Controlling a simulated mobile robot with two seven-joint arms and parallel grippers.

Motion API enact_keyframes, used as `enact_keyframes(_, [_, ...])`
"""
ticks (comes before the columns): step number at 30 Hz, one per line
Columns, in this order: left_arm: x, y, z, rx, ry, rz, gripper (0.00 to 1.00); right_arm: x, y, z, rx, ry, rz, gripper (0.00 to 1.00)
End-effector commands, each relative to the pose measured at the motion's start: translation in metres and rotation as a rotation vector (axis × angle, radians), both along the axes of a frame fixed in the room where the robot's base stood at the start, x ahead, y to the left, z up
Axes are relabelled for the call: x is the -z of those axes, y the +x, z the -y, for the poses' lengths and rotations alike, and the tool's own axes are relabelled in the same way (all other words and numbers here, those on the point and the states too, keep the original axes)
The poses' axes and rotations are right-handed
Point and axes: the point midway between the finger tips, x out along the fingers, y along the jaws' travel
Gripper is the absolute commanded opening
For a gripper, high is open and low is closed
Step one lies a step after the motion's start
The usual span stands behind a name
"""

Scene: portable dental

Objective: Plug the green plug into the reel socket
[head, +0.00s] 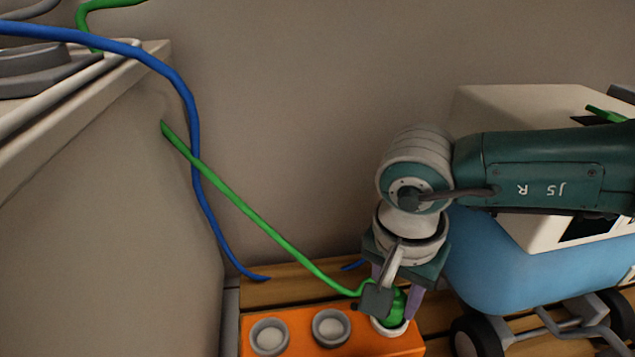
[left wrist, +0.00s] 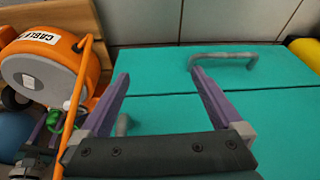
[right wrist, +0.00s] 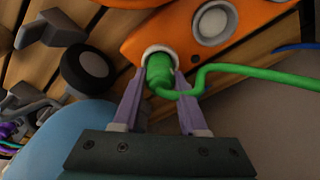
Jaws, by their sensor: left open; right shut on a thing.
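The green plug (head: 398,304) is between the fingers of my right gripper (head: 393,298), which is shut on it and points down. The plug is at the right-hand socket (head: 389,329) of the orange reel (head: 300,343). In the right wrist view, the plug (right wrist: 157,70) sits within the pale socket ring (right wrist: 150,51), its lead bending off to the right. How deep it sits is hidden. Two other round sockets (head: 330,327) to the left are empty. My left gripper (left wrist: 160,76) is open and empty over teal panels, away from the reel (left wrist: 45,70).
A blue and cream wheeled unit (head: 530,265) stands close right of my right gripper. A grey cabinet (head: 110,190) stands at left. The green lead (head: 245,210) and a blue hose (head: 198,180) hang from it. Grey handles (left wrist: 225,62) stand on the teal panels.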

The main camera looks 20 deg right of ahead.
Motion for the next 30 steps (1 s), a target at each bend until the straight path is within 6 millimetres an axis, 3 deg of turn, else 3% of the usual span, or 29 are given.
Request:
enact_keyframes(5, [0.000,0.000,0.000,0.001,0.001,0.000,1.00,0.002,-0.001,0.000,0.000,-0.001,-0.002,0.00])
enact_keyframes(6, [0.000,0.000,0.000,0.001,0.001,0.000,1.00,0.002,-0.001,0.000,0.000,-0.001,-0.002,0.44])
enact_keyframes(15, [0.000,0.000,-0.002,0.006,0.009,0.000,1.00,0.001,-0.001,0.000,0.000,-0.001,-0.001,0.77])
enact_keyframes(24, [-0.002,0.000,-0.003,0.007,0.011,0.001,1.00,-0.002,0.000,0.000,0.000,-0.001,-0.001,0.77])
enact_keyframes(30, [-0.022,0.000,-0.003,0.006,0.009,0.000,1.00,-0.023,-0.001,-0.002,0.000,-0.001,0.001,0.77])
